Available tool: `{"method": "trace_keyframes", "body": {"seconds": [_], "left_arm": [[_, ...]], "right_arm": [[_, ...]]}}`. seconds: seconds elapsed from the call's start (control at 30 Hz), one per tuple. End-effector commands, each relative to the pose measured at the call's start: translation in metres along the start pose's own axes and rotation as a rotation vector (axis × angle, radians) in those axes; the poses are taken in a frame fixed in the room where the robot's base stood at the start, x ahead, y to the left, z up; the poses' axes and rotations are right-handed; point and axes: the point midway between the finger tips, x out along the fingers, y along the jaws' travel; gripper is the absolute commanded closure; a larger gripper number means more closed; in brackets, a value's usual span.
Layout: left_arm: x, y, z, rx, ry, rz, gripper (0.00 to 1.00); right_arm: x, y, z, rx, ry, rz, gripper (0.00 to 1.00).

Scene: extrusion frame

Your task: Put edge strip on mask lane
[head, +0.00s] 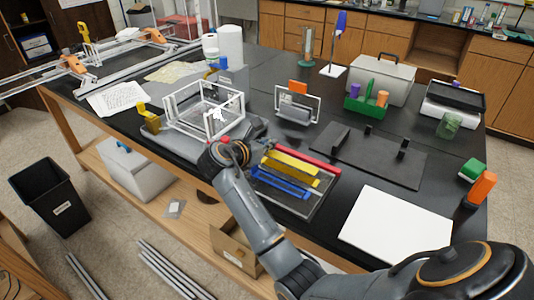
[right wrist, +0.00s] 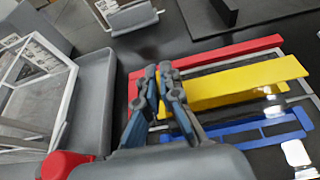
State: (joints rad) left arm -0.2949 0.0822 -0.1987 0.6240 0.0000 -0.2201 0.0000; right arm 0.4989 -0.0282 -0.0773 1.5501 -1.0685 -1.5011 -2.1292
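A dark tray with pale outlines (head: 313,207) holds long flat strips in lanes. They are a red strip (head: 316,165), yellow strips (head: 292,168) and blue strips (head: 283,181); I cannot tell which is the edge strip or which lane is the mask lane. In the right wrist view, the red strip (right wrist: 235,51) lies beyond the yellow ones (right wrist: 250,82), with the blue ones (right wrist: 255,128) nearer. My right gripper (right wrist: 158,70) is over the strips' left ends, its fingertips together with nothing visible between them. In the head view, my wrist partly hides it. My left gripper is out of view.
A white open frame (head: 204,108) stands in a grey tray just left of my right gripper. A dark board with black blocks (head: 370,155) and a white panel (head: 397,228) lie to the right. A small framed stand (head: 297,106) is behind.

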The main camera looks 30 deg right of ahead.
Motion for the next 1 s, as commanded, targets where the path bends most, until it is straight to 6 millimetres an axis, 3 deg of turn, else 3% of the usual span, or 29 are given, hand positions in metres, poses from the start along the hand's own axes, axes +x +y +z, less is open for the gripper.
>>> {"method": "trace_keyframes", "body": {"seconds": [0.2, 0.4, 0.77, 0.8, 0.9, 1.0], "left_arm": [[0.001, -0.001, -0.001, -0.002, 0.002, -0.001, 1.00], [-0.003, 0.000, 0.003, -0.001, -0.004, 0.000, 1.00], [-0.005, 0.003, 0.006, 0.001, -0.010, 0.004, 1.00], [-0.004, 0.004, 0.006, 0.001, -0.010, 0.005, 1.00], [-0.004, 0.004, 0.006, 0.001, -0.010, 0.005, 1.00], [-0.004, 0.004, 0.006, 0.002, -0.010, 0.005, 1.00]], "right_arm": [[0.010, 0.008, -0.009, -0.001, 0.000, -0.001, 1.00], [0.019, 0.007, -0.034, -0.003, 0.002, 0.000, 1.00], [0.021, 0.007, -0.038, -0.001, 0.000, 0.000, 1.00], [0.021, 0.007, -0.038, 0.000, 0.000, 0.001, 0.90], [0.021, 0.007, -0.038, 0.000, 0.000, 0.001, 0.72], [0.021, 0.007, -0.038, 0.000, 0.000, 0.001, 0.72]]}}
